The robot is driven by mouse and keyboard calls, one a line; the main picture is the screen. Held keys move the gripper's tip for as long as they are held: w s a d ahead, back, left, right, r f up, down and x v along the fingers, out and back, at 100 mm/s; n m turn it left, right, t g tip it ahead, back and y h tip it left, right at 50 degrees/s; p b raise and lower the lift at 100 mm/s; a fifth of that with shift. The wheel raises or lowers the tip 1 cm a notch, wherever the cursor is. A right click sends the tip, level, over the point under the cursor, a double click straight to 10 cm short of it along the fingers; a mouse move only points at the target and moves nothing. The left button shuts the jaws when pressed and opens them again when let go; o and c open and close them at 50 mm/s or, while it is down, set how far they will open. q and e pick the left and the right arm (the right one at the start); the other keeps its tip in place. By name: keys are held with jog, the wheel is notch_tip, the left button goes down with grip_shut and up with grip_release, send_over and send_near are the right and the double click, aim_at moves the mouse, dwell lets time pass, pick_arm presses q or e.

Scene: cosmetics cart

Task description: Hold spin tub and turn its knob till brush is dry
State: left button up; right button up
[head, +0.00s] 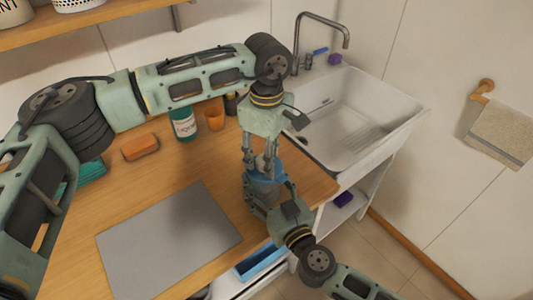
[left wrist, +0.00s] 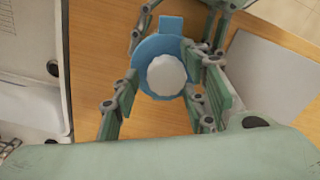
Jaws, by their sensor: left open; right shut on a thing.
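The blue spin tub (head: 264,184) stands on the wooden counter near its right front corner. In the left wrist view the tub's blue lid (left wrist: 150,50) carries a round white knob (left wrist: 167,75). My left gripper (head: 259,163) points down over the tub. Its open fingers (left wrist: 163,97) stand on either side of the knob, seemingly not closed on it. My right gripper (head: 264,199) reaches in from the front right and is shut on the tub. The fingers and arms hide much of the tub's side. I cannot see the brush.
A grey mat (head: 168,240) lies to the left. An orange sponge (head: 140,147), a labelled bottle (head: 184,125) and an orange cup (head: 215,117) stand behind. A white sink (head: 350,120) with a faucet (head: 322,20) adjoins the counter at the right.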

pick_arm(q)
jog(key=c, duration=1)
